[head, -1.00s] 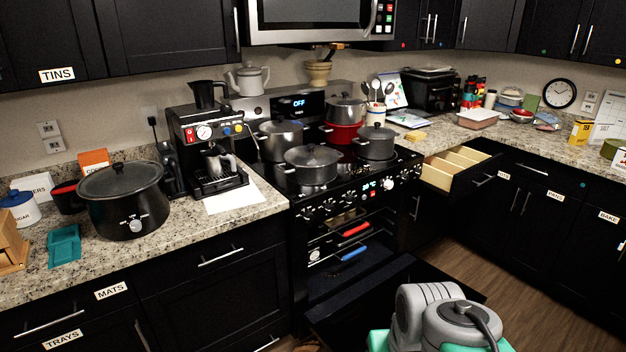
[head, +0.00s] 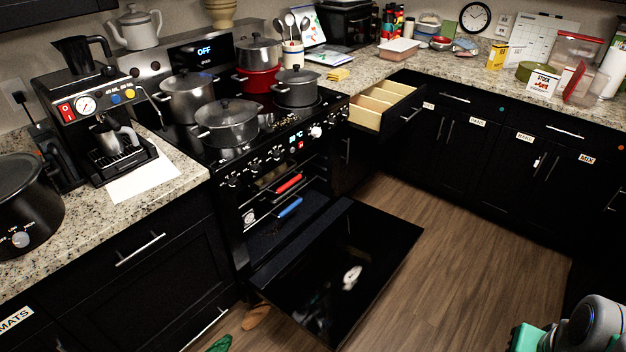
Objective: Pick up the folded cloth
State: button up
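A small yellow folded piece (head: 339,74), which looks like a folded cloth, lies flat on the granite counter. It is right of the stove, behind the open drawer (head: 372,118). It is small in the head view, so its material is hard to tell. Grey and teal parts of my own body show at the bottom right corner. My gripper is not in view.
The oven door (head: 340,270) hangs open, low over the floor. Several pots, one a grey stockpot (head: 227,122), crowd the stove. A coffee machine (head: 95,125) stands left. A green item (head: 220,343) lies on the floor. Wooden floor at right (head: 480,240) is clear.

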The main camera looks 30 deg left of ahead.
aim_at(338, 76)
jog(key=z, duration=0.1)
jog(key=i, duration=3.65)
jog(key=u, duration=3.4)
